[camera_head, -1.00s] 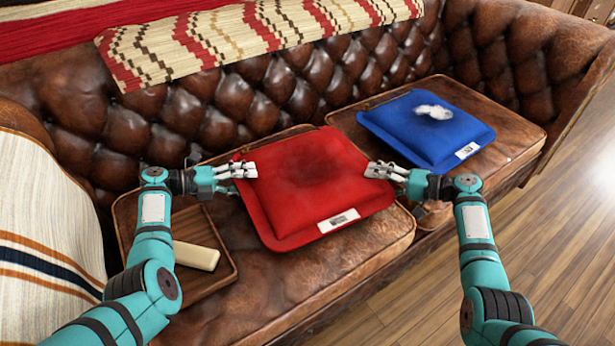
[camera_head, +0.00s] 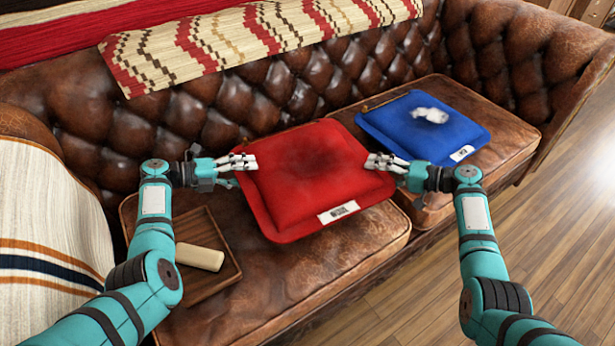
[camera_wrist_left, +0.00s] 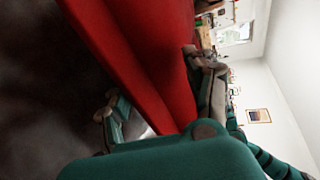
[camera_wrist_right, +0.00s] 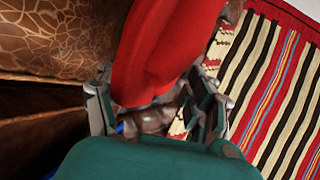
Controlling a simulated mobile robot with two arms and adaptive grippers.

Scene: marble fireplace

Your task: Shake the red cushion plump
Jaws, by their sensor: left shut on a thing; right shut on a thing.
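The red cushion (camera_head: 310,180) has a dark smudge on top and a white label on its front edge. It is held between my two grippers over the leather sofa seat, slightly tilted. My left gripper (camera_head: 246,163) is shut on its left edge. My right gripper (camera_head: 377,161) is shut on its right edge. In the left wrist view the red cushion (camera_wrist_left: 150,60) runs into the left jaws. In the right wrist view the red cushion (camera_wrist_right: 160,50) sits between the right fingers. The cushion hides its own underside.
A blue cushion (camera_head: 400,125) with a white fluffy clump (camera_head: 432,115) lies on the right seat. A wooden tray (camera_head: 228,243) with a cream block (camera_head: 198,257) sits left. A patterned blanket (camera_head: 190,45) covers the backrest, and a striped throw (camera_head: 40,190) the left arm.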

